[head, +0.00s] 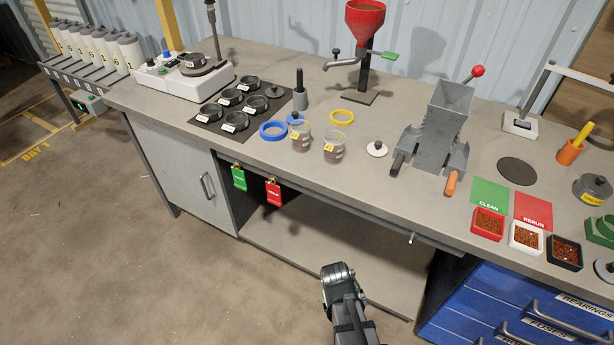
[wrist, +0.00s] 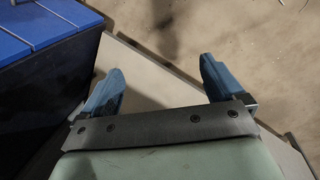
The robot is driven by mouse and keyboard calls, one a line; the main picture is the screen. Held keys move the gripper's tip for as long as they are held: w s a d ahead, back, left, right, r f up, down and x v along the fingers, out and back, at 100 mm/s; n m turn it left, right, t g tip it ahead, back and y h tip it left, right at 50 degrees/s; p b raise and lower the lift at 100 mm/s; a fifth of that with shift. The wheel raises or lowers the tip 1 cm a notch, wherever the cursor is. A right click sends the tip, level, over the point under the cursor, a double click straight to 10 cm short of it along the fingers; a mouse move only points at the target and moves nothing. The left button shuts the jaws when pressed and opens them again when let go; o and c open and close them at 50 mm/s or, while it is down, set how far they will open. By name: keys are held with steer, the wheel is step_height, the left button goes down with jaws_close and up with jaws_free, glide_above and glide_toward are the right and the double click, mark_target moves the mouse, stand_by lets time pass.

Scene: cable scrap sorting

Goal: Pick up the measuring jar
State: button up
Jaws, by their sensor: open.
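Two small translucent jars stand upright near the front edge of the bench. The left jar (head: 301,139) has a small blue lid or knob shape just behind it. The right jar (head: 334,150) carries a yellow label; I cannot tell which of them is the measuring jar. My gripper (head: 338,270) is below and in front of the bench, well apart from both jars. In the wrist view my gripper (wrist: 160,76) has its two blue fingers spread wide with nothing between them. No jar shows in the wrist view.
On the bench (head: 300,185), a blue ring (head: 273,131), a yellow ring (head: 342,117) and a white lid (head: 377,149) lie around the jars. A grey hopper machine (head: 438,130) stands to the right, a red funnel (head: 364,18) behind. Blue drawers (head: 500,310) are below right.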

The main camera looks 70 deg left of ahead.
steer(key=s+a+r+n+t+y, duration=0.2)
steer(key=s+a+r+y, duration=0.1)
steer(key=s+a+r, duration=0.65)
steer(key=m+t+y, duration=0.7)
steer(key=m+y, duration=0.2)
steer(key=m, duration=0.1)
glide_toward(296, 144)
steer(key=x, duration=1.2)
steer(key=shift+w+a, duration=0.1)
steer(key=shift+a, duration=0.1)
steer(key=shift+c, duration=0.3)
